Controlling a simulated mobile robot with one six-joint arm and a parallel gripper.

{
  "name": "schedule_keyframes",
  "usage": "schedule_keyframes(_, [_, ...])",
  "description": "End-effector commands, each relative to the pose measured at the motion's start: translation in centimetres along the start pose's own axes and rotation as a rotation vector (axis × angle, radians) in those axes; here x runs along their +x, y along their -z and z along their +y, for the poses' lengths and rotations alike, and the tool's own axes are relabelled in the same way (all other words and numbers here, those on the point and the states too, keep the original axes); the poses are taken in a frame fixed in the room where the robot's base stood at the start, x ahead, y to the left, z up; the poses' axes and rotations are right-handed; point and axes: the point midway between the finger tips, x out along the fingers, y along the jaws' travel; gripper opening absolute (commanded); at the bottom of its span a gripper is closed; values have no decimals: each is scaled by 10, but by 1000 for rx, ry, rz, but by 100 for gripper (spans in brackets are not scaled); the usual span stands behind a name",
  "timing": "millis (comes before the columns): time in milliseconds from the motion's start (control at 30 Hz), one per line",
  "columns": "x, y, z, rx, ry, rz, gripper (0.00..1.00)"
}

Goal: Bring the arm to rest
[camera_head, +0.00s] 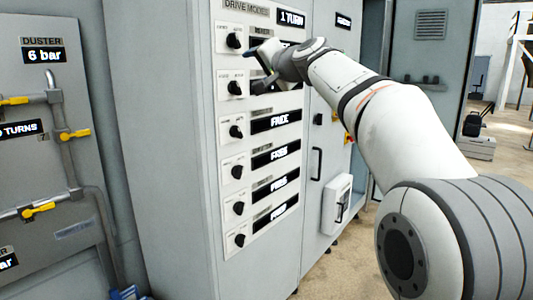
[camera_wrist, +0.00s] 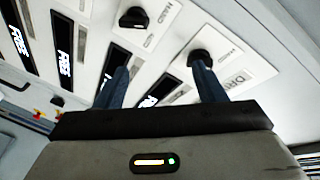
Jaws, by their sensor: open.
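My arm (camera_head: 400,125) reaches from the lower right to the grey control cabinet (camera_head: 165,120). My gripper (camera_head: 253,68) is at the column of black knobs, near the second knob from the top (camera_head: 235,88). In the wrist view my gripper (camera_wrist: 160,68) has its two blue-grey fingers apart, with nothing held between them. The right finger's tip overlaps a black knob (camera_wrist: 201,56) on a white plate; I cannot tell whether they touch. Another knob (camera_wrist: 133,17) lies above and between the fingers, clear of them. My gripper hides part of the second display row.
The top display (camera_head: 291,18) reads 1 TURN; lower ones (camera_head: 276,122) read FREE. A pipe panel with yellow valve handles (camera_head: 75,134) is at left. A white box (camera_head: 337,204) projects from the cabinet. An open grey door (camera_head: 427,75) stands behind my arm. Some floor (camera_head: 345,270) is clear.

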Motion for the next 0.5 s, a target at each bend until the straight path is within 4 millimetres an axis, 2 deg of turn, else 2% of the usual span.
schedule_keyframes(67, [-24,-10,14,-54,-108,-68,64])
schedule_keyframes(167, [-57,-36,49,-122,-244,-166,64])
schedule_keyframes(267, [-99,-65,83,-183,-376,-273,64])
schedule_keyframes(367, [-147,-96,117,-238,-506,-388,64])
schedule_keyframes(500, [-227,-143,162,-309,-681,-563,64])
